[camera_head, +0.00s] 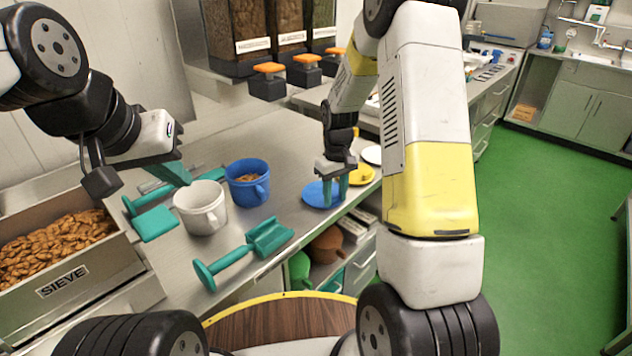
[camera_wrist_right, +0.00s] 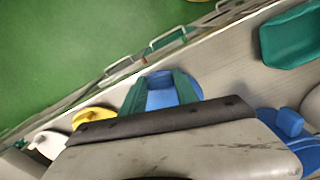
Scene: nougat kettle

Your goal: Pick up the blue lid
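The blue lid (camera_head: 318,195) lies flat on the steel counter, near its front edge, to the right of the blue mug. My right gripper (camera_head: 336,190) points down over the lid, its teal fingers apart. In the right wrist view the blue lid (camera_wrist_right: 163,88) shows between and beyond the two spread fingers (camera_wrist_right: 160,95). I cannot tell whether the fingertips touch it. My left gripper (camera_head: 170,172) is over the counter at the left, far from the lid; its teal fingers are seen too edge-on to tell their opening.
A blue mug (camera_head: 247,190) with brown contents and a white mug (camera_head: 201,214) stand left of the lid. A yellow lid (camera_head: 361,175) and a white lid (camera_head: 373,154) lie beyond it. A sieve box (camera_head: 62,290) holds nuts.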

